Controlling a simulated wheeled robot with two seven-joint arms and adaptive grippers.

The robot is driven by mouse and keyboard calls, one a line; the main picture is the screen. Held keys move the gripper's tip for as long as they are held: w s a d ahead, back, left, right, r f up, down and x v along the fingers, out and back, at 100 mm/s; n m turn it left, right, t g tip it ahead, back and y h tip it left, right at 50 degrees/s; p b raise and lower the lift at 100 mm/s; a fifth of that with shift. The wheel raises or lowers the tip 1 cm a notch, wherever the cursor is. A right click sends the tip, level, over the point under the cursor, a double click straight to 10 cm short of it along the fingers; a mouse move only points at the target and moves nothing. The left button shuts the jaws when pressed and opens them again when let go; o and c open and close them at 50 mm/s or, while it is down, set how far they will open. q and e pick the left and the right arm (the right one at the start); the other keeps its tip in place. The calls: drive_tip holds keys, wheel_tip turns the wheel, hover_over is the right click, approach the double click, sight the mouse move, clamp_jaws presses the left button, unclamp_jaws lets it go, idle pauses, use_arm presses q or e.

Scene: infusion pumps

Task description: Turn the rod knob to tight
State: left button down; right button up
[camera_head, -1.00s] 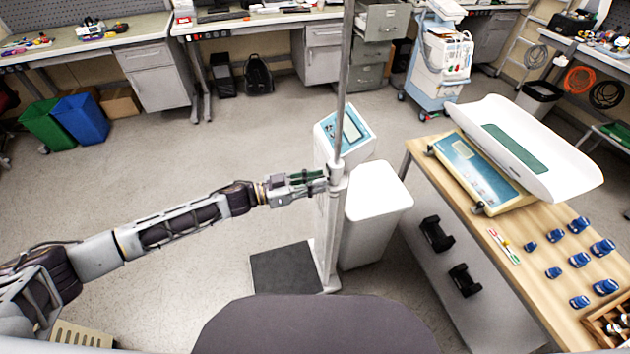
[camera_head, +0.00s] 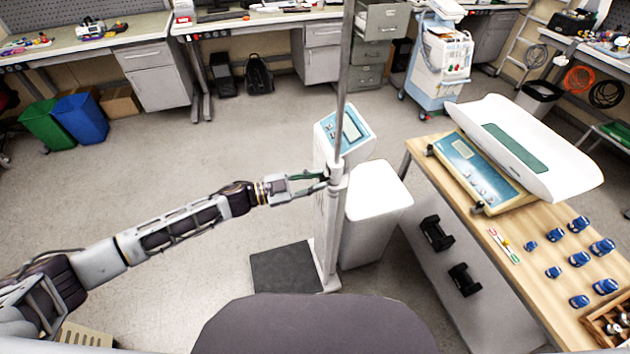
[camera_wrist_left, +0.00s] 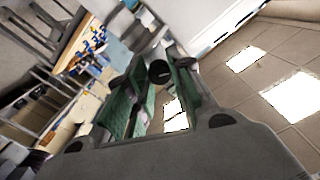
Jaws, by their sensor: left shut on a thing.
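The tall grey rod (camera_head: 345,85) rises from the white column of a standing scale. My left gripper (camera_head: 318,182) reaches in from the left to the collar at the foot of the rod. In the left wrist view a round black knob (camera_wrist_left: 159,70) sits between the fingertips of this gripper (camera_wrist_left: 160,80), which have green inner pads. The gripper is shut on the knob. In the head view the fingers mostly hide the knob, and I cannot read any mark of its turn. My right gripper is out of view.
The scale's display head (camera_head: 345,130) stands close behind the gripper. A white bin (camera_head: 375,215) is just right of the column. A wooden table (camera_head: 455,190) with a baby scale (camera_head: 525,145) is farther right. The floor left of the column is open.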

use_arm(q)
drive_tip(key=m+b, duration=0.1)
drive_tip(key=m, duration=0.3)
drive_tip(key=shift+f+m, duration=0.15)
drive_tip(key=shift+m, duration=0.15)
drive_tip(key=shift+m+b, duration=0.4)
drive_tip(key=shift+m, duration=0.5)
drive_tip(key=m+b, duration=0.1)
drive_tip(key=m, duration=0.1)
drive_tip(key=shift+m, duration=0.4)
drive_tip(key=m+b, duration=0.2)
drive_tip(key=m, duration=0.1)
drive_tip(key=shift+s+m, duration=0.1)
drive_tip(key=shift+m, duration=0.2)
drive_tip(key=c, duration=1.3)
unclamp_jaws()
drive_tip(key=shift+o, duration=0.2)
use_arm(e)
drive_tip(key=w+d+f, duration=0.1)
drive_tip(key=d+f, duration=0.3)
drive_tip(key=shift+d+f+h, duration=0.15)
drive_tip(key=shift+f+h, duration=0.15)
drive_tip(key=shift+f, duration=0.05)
